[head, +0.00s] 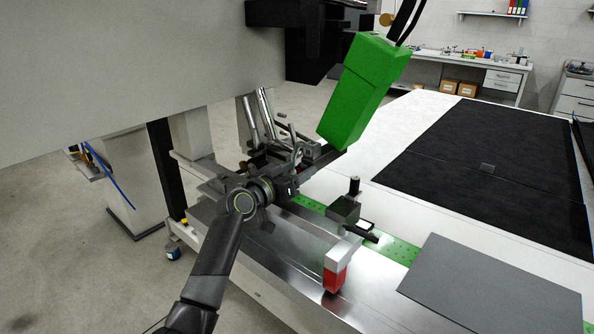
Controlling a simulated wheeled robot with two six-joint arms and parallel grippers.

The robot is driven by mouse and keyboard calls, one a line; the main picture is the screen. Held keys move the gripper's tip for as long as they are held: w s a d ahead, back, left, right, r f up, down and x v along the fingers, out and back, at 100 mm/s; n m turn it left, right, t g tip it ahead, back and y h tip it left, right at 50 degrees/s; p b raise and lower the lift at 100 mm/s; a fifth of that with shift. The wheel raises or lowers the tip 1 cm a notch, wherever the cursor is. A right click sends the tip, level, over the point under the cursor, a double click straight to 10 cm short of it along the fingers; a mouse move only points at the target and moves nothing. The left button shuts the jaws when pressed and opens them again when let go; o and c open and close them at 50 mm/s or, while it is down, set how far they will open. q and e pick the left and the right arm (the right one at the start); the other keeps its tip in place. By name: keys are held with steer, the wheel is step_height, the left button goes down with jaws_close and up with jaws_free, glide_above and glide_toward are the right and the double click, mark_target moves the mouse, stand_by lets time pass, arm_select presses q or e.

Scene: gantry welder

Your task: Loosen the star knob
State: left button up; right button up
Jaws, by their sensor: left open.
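My left arm comes in from the bottom left, and my left gripper (304,168) is open over the steel bench, among dark clamp parts below the green block. I cannot make out the star knob for certain. It may be hidden behind my gripper or lost among the small dark parts there. Whether the fingers touch anything is too small to tell. My right gripper is not in view.
A grey plate (490,287) lies at right.

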arm_select(q)
steer(key=shift+w+d, duration=0.15)
steer(key=shift+c, duration=0.3)
steer(key=c, duration=0.9)
steer(key=shift+n, duration=0.7)
steer(key=o, duration=1)
steer(key=shift+c, duration=0.2)
steer(key=b+v, duration=0.1)
steer(key=v, duration=1.6)
